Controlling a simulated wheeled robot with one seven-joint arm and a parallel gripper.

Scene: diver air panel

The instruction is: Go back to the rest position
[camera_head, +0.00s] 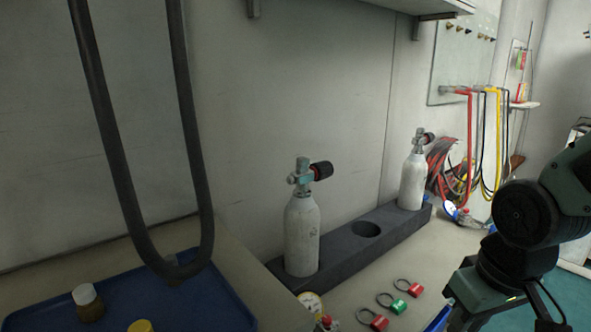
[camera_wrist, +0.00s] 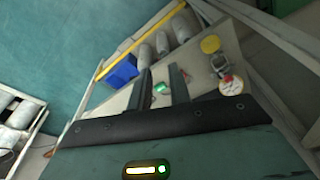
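My gripper (camera_wrist: 161,76) shows in the wrist view with its two dark fingers apart. A small green item (camera_wrist: 161,87) shows in the gap between them; it seems to lie on the pale surface beyond, and I see no finger touching it. In the head view my arm is at the right edge, over the right end of the bench, and its lower end is cut off by the frame. The fingers cannot be made out there.
Two white cylinders (camera_head: 301,236) (camera_head: 412,182) stand in a dark rack (camera_head: 340,250) with an empty hole between them. Red and green tags (camera_head: 398,305) lie in front. A blue tray (camera_head: 200,300) is at left, below a hanging black hose (camera_head: 190,130). Coloured hoses (camera_head: 487,140) hang at right.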

